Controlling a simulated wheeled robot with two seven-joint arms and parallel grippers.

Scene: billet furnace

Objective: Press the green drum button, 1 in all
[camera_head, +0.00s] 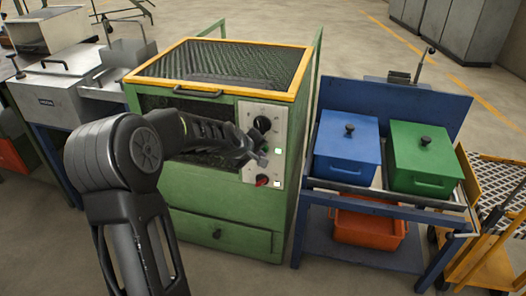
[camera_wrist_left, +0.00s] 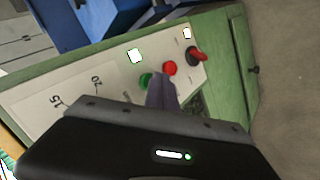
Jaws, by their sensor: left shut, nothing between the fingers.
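The green button (camera_wrist_left: 146,80) sits on the pale control panel (camera_wrist_left: 75,97), beside a red button (camera_wrist_left: 170,68). My left gripper (camera_wrist_left: 160,88) is shut and empty. Its fingertips are in front of the panel and overlap the right edge of the green button in the left wrist view; I cannot tell whether they touch it. In the head view my left gripper (camera_head: 256,150) covers the middle of the panel (camera_head: 282,120), and the green button cannot be made out there. My right gripper is not in view.
The panel is on a green machine (camera_head: 220,235) with a yellow-rimmed mesh top. A red-handled switch (camera_wrist_left: 197,54) and a black knob (camera_head: 262,124) project from the panel. To the right, a blue bench (camera_head: 375,195) holds a blue box (camera_head: 347,150) and a green box (camera_head: 420,158).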

